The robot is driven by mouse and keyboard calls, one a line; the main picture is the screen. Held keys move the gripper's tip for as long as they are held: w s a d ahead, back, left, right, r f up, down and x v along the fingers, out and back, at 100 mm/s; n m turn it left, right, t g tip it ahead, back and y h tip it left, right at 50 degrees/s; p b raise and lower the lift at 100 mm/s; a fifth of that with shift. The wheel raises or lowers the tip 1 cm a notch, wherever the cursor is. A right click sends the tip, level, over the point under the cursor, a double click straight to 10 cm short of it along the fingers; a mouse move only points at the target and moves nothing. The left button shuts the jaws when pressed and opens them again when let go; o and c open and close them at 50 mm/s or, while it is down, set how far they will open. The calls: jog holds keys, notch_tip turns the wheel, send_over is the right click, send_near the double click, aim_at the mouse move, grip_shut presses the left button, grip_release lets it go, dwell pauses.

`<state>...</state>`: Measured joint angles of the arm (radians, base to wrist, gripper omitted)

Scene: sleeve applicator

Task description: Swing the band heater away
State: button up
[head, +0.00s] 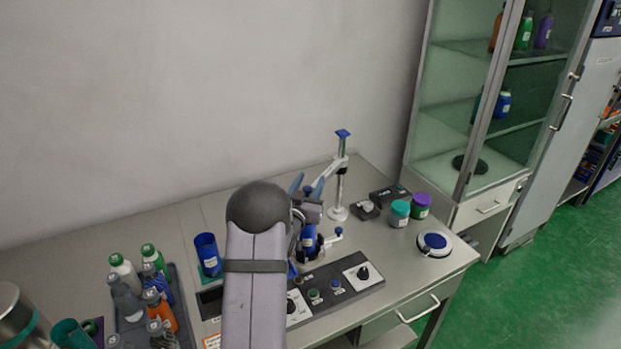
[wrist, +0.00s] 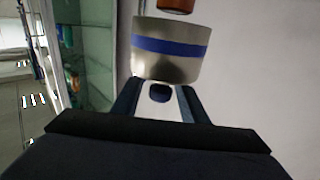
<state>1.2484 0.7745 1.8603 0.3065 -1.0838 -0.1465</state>
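The band heater (wrist: 171,48) is a metal ring with a blue stripe, just ahead of my gripper in the wrist view. In the head view I cannot make it out; my wrist covers that area. A dark blue knob (wrist: 160,93) shows below the ring, in the gap between my fingers. My gripper (wrist: 158,88) has its fingers apart, one on each side of this knob, and I see no contact. In the head view my gripper (head: 308,185) has its blue fingers raised beside the stand post (head: 339,188), above the applicator's blue part (head: 308,238).
A control panel (head: 335,287) lies in front of the applicator. A blue cup (head: 207,254) and a tray of bottles (head: 178,290) stand left. Jars (head: 400,212) and a round blue-topped dish (head: 434,243) stand right. A glass cabinet (head: 455,100) is at the back right.

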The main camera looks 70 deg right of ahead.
jog(key=shift+d, duration=0.4)
grip_shut()
jog(key=shift+s, duration=0.1)
